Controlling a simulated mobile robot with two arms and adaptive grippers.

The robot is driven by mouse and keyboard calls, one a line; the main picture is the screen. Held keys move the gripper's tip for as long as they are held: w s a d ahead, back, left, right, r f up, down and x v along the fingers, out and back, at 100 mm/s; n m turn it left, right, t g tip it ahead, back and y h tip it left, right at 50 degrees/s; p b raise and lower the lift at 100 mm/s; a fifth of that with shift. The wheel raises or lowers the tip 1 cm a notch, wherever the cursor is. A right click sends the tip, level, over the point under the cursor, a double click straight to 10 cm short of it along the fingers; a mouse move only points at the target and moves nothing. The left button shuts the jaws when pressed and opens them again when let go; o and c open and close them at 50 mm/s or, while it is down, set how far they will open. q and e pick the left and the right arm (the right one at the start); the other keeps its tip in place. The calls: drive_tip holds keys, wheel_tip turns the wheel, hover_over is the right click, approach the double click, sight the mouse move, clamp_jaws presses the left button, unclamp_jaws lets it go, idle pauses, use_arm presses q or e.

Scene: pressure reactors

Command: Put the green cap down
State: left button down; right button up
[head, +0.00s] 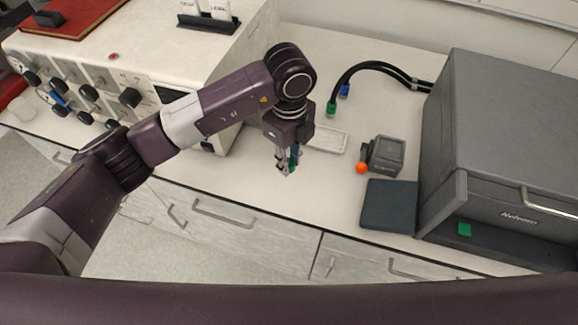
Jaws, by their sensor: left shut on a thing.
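My left gripper (286,168) hangs over the counter near the middle of the head view, pointing down. It is shut on a small green thing (293,160), which I take to be the green cap. The fingers hide much of it, and I cannot tell whether it touches the counter. A shallow white tray (326,138) lies just behind and to the right of the gripper. My right gripper is not in view.
Right of the gripper are a dark grey device (384,155) with an orange ball (361,168), a dark flat pad (389,206) and a large grey unit (500,140). Black hoses with green (331,109) and blue ends lie behind. A white control panel (100,85) stands left. Counter (325,190) is clear in front.

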sight(289, 179)
use_arm(q)
wheel_tip(289, 179, down, 4)
drive_tip(key=shift+s+r+p, duration=0.1)
drive_tip(key=shift+r+p, duration=0.1)
drive_tip(key=shift+p, duration=0.2)
drive_tip(key=shift+f+b, duration=0.6)
drive_tip(key=shift+f, duration=0.2)
drive_tip(key=c, duration=1.7)
unclamp_jaws()
drive_tip(key=shift+c, duration=0.2)
drive_tip(key=shift+r, duration=0.1)
